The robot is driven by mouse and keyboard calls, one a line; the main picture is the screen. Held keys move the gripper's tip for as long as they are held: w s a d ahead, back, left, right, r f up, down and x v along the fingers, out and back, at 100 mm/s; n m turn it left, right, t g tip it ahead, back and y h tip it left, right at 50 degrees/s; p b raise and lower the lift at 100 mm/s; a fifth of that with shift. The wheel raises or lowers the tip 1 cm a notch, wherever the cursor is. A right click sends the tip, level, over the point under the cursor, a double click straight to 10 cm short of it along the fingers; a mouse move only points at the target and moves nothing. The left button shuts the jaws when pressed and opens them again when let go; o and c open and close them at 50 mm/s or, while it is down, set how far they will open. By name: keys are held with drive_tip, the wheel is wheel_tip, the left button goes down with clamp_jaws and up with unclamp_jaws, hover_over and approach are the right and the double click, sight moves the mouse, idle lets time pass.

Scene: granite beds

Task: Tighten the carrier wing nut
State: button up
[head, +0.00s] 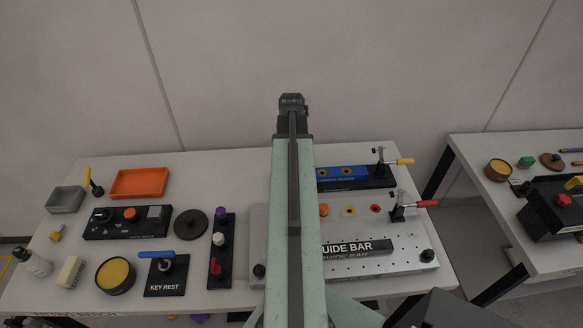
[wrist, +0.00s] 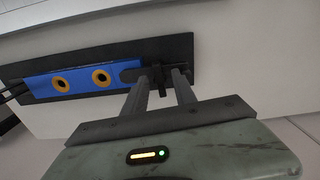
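The carrier is a black plate with a blue strip and two orange rings. It lies at the back of the bench in the head view (head: 343,173) and across the upper left of the wrist view (wrist: 80,76). A small black winged part, which looks like the wing nut (wrist: 160,74), is at the carrier's right end in the wrist view. My gripper (wrist: 161,76) reaches to it with fingers apart, one on each side of it. I cannot tell whether they touch it. My arm hides this end and the gripper in the head view.
A yellow-handled clamp (head: 404,161) stands at the carrier's right end. In front is the guide bar plate (head: 410,262) with a red-handled clamp (head: 427,204). An orange tray (head: 139,183), a key rest (head: 166,288) and several small things are on the left.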

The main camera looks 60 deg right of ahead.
wheel_tip(320, 180, up, 6)
drive_tip(key=p, duration=0.5)
drive_tip(key=shift+f, duration=0.15)
wheel_tip(320, 180, up, 8)
drive_tip(key=p, duration=0.8)
drive_tip(key=shift+f, duration=0.1)
